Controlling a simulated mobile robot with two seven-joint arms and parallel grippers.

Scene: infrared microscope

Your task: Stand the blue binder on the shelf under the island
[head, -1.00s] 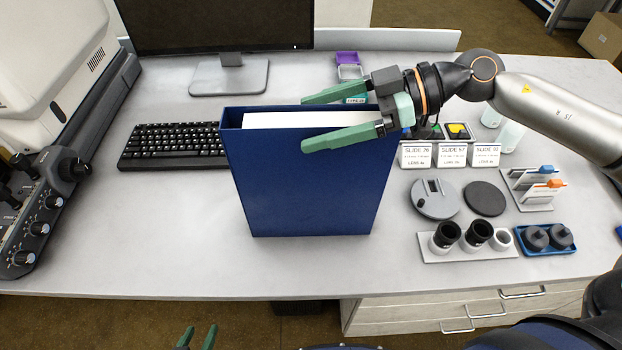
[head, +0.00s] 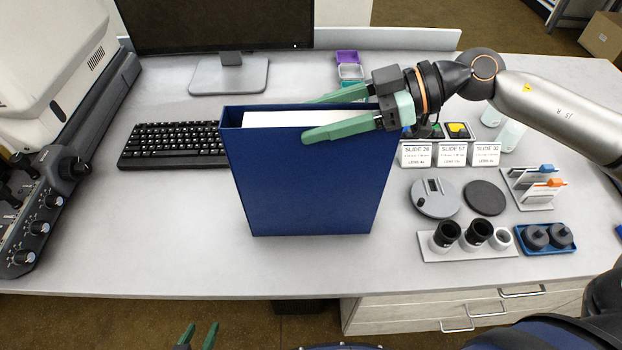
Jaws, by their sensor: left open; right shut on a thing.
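The blue binder (head: 305,185) stands upright on the island's worktop (head: 180,230), with white pages showing at its top. My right gripper (head: 318,118) is shut on the binder's top edge, one green finger on the near face and the other behind it. The far finger is partly hidden by the binder. My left gripper (head: 198,336) is open and empty at the bottom edge of the view, below the worktop's front edge. The shelf under the island is not clearly visible; only a dark patch shows under the front edge.
A keyboard (head: 172,146) and monitor (head: 215,25) are behind and left of the binder. A control box (head: 40,215) stands far left. To the right are slide labels (head: 450,154), a round stage (head: 434,198) and an objective holder (head: 468,243). Drawers (head: 470,310) are below right.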

